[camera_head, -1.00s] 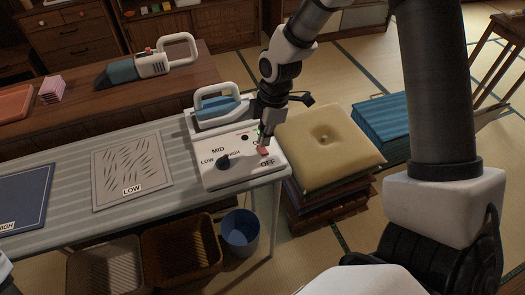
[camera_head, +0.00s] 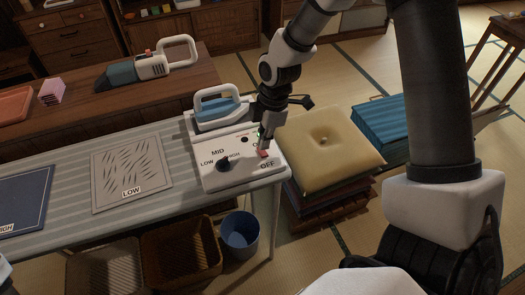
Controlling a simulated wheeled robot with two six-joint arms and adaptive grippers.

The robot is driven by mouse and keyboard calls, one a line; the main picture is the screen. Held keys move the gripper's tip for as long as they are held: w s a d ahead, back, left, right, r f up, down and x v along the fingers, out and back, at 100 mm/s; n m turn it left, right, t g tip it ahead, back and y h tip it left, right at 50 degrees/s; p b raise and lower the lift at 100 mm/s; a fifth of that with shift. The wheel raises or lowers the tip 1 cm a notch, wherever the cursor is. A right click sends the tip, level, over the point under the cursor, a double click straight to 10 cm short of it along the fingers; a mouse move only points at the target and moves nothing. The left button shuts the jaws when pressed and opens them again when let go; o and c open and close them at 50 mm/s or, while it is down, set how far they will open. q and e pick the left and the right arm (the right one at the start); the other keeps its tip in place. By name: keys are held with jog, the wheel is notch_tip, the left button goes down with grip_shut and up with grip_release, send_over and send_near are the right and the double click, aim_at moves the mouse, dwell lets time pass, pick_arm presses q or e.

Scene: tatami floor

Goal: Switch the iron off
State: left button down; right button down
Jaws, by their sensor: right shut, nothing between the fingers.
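The iron (camera_head: 217,109), white with a blue body and a looped handle, rests on its stand at the right end of the striped board. In front of it is the white control box (camera_head: 218,177), with a black dial (camera_head: 223,164) among LOW, MID and HIGH. A red switch (camera_head: 263,153) sits near the OFF label; the ON label is partly hidden. My right gripper (camera_head: 265,148) is shut and empty, pointing down with its tips at the switch, seemingly touching it. The switch's tilt is too small to tell.
A grey LOW cloth (camera_head: 131,171) and a blue HIGH cloth (camera_head: 22,198) lie on the board (camera_head: 80,220). A yellow cushion (camera_head: 325,150) tops a stack at the right. A blue bucket (camera_head: 240,232) and baskets stand below. A handheld vacuum (camera_head: 150,64) lies on the table behind.

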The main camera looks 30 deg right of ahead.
aim_at(264, 153)
jog(key=shift+f+b, duration=0.7)
jog(key=shift+f, duration=0.65)
dwell(0.8)
notch_tip(264, 153, up, 7)
jog(key=p, duration=0.7)
jog(key=shift+r, duration=0.1)
dwell(0.3)
